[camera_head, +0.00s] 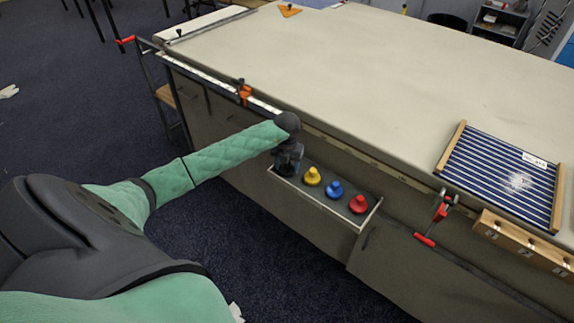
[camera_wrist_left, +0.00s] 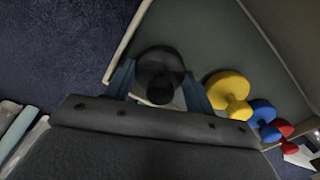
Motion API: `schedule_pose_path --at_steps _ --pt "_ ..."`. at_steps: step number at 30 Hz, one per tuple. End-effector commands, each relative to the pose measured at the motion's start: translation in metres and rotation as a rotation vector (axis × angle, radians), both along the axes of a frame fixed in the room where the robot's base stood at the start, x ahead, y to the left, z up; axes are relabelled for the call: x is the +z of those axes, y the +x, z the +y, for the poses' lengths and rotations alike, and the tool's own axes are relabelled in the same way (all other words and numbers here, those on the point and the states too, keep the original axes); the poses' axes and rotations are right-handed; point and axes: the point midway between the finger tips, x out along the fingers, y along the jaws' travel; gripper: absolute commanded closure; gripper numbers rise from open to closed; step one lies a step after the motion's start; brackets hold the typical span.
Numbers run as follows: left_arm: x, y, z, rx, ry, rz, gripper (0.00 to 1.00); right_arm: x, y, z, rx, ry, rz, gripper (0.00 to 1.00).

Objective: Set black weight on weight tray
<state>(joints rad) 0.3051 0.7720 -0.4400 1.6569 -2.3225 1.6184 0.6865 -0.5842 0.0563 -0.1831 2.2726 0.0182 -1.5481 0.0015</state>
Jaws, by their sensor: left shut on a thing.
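The weight tray (camera_head: 320,200) is a shallow shelf fixed to the table's front side. The black weight (camera_wrist_left: 160,75) shows in the left wrist view between the two blue-grey fingers of my left gripper (camera_wrist_left: 160,88), which is shut on it. In the head view my left gripper (camera_head: 289,160) is over the tray's left end, and the black weight is hidden by it. I cannot tell whether the weight touches the tray. A yellow weight (camera_head: 312,176), a blue weight (camera_head: 334,188) and a red weight (camera_head: 358,204) stand in a row on the tray. My right gripper is not in view.
The long cloth table (camera_head: 330,70) has a mostly bare top. An orange clamp (camera_head: 244,92) and a red clamp (camera_head: 437,219) sit on its front edge. A blue striped board (camera_head: 503,172) lies at the right, with a wooden block (camera_head: 525,243) below it.

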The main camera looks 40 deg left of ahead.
Motion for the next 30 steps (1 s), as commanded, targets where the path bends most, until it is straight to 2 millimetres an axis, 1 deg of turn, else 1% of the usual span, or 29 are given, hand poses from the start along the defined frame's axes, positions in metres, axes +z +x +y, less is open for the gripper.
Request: schedule_pose_path --at_steps 6,12,13,14,27,28,30 --pt "0.000 0.000 0.000 0.000 0.000 -0.001 0.83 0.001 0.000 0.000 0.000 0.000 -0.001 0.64" --pt "-0.001 0.000 0.000 0.000 0.000 -0.001 0.83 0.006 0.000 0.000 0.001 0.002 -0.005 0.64" --pt "-0.002 0.000 0.000 0.000 0.000 0.000 0.42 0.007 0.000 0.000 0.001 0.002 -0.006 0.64" --pt "-0.002 0.000 0.000 0.000 0.000 0.000 0.36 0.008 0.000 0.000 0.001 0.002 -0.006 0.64" --pt "0.002 0.000 0.000 0.000 0.000 0.000 0.36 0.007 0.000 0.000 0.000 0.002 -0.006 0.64" --pt "0.003 0.001 0.000 0.000 0.000 -0.001 0.36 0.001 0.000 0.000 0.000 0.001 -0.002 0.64" --pt "0.008 0.001 0.001 0.001 0.001 -0.002 0.36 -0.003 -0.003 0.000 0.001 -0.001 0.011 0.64"
